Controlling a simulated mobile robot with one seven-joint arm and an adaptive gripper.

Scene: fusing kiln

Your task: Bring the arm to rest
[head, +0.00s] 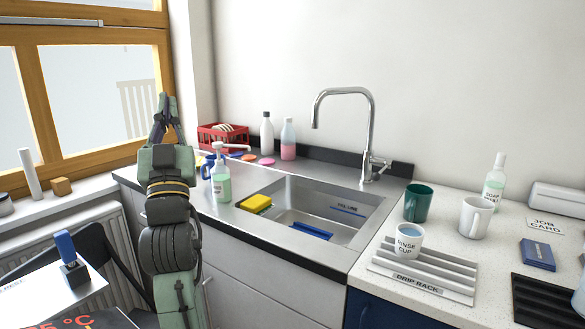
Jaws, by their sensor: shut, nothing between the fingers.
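My arm rises at the left of the head view, in front of the counter's left end. My gripper (168,99) points upward at its top, in front of the window. Its dark fingers are close together and hold nothing. It is apart from the sink and from the things on the counter. The soap pump bottle (221,182) stands just right of my arm.
The steel sink (275,195) holds a yellow sponge (257,203) and blue items. A red basket (213,137) stands behind it. Cups and a drip rack (424,275) occupy the right counter. A black chair (103,262) and radiator stand left of my arm.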

